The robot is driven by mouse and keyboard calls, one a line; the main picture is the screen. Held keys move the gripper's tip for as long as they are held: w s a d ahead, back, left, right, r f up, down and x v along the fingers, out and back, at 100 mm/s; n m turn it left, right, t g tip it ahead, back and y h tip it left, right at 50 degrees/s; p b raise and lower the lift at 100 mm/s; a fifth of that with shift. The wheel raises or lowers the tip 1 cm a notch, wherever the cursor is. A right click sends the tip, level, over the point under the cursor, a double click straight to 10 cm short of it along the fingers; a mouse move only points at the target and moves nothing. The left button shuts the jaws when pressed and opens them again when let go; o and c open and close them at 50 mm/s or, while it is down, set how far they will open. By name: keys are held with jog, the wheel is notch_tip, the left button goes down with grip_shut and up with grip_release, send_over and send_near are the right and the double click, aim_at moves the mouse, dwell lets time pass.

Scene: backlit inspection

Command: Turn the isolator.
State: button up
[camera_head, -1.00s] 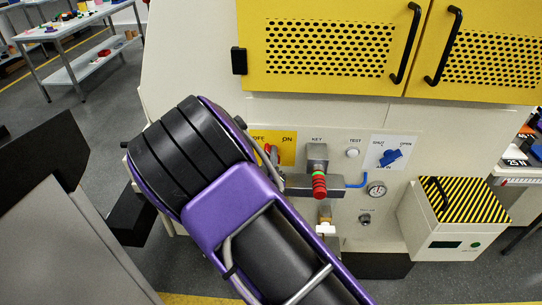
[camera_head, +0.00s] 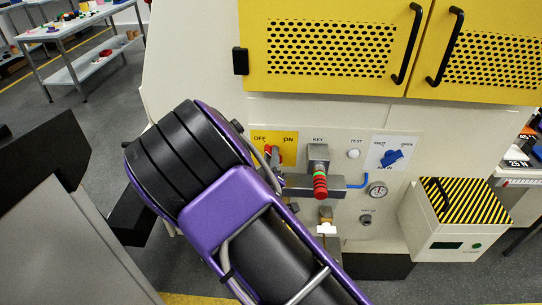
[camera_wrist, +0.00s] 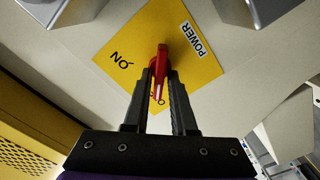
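The isolator is a red handle (camera_wrist: 161,68) on a yellow plate (camera_wrist: 200,68) marked POWER, ON and a partly covered OFF. In the wrist view the handle's lower end lies over the OFF lettering. My gripper (camera_wrist: 160,80) reaches up to it, with one black finger on each side of the handle. The fingers stand apart, and narrow strips of yellow show between them and the handle; contact is unclear. In the head view the plate (camera_head: 289,149) and the red handle (camera_head: 267,150) are partly behind my arm, which hides most of the gripper.
Right of the plate are a grey key block with a red-ringed knob (camera_head: 320,187), a white TEST button (camera_head: 354,154), a blue OPEN/SHUT valve handle (camera_head: 392,157) and a gauge (camera_head: 377,190). Yellow cupboard doors (camera_head: 318,48) are above. A striped-lid box (camera_head: 455,215) stands at right.

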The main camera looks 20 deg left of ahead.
jog(key=shift+o, duration=1.1)
jog(key=shift+s, duration=0.1)
jog(key=v, duration=1.7)
jog(key=shift+d+r, duration=0.1)
